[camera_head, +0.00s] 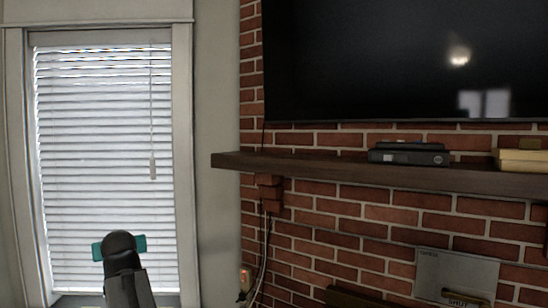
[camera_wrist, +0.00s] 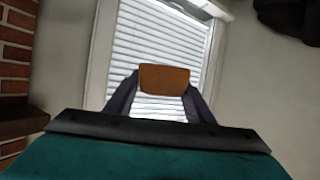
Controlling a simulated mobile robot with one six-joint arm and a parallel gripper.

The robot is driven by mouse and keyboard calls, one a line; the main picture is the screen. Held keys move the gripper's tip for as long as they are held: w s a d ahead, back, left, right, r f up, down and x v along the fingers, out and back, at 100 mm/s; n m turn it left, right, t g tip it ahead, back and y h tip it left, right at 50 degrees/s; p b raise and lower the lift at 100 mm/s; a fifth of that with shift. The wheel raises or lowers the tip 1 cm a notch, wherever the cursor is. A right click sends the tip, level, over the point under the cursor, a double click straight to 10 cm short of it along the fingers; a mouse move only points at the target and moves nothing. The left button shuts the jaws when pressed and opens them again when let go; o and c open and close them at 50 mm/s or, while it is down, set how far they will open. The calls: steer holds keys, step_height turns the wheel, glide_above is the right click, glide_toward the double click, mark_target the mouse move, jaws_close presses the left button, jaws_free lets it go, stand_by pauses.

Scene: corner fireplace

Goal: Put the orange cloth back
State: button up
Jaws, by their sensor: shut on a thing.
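The orange cloth (camera_wrist: 164,79) shows in the wrist view as a small brown-orange rectangle between the tips of the two dark fingers. My gripper (camera_wrist: 163,88) is shut on it and holds it up in front of the window blinds. In the head view the cloth is hidden; only the dark back of my arm with a teal part shows low at the left, before the window.
A dark wooden mantel shelf (camera_head: 320,169) juts from the brick wall at right. It bears a black device (camera_head: 409,154) and a yellow box-like thing (camera_head: 523,160). A large television (camera_head: 400,60) hangs above. The white blinds (camera_head: 100,170) are at left.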

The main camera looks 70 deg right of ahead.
steer(key=s+d+r+m+g+h+p, duration=0.25)
steer(key=s+d+r, duration=0.55)
steer(key=s+d, duration=0.5)
steer(key=s+d+r+m+g+h+p, duration=0.1)
steer(key=s+d+r+m+g+h, duration=0.2)
steer(key=s+d+r, duration=0.95)
steer(key=s+r+m+g+p, duration=0.1)
steer(key=s+r, duration=0.3)
steer(key=s, duration=0.8)
steer(key=s+d+r+m+g+p, duration=0.1)
steer(key=s+r+m+g, duration=0.3)
steer(key=s, duration=0.9)
steer(key=s+r+m+g+p, duration=0.1)
steer(key=s+r+m+g, duration=0.1)
steer(key=s, duration=1)
step_height(320, 180, up, 2)
steer(key=shift+s+d+r+m+g+p, duration=0.2)
steer(key=shift+s+d+m+g+p, duration=0.15)
steer(key=shift+g+p, duration=0.1)
steer(key=shift+w+d+b, duration=0.1)
steer(key=shift+d+b, duration=0.05)
steer(key=shift+b, duration=0.15)
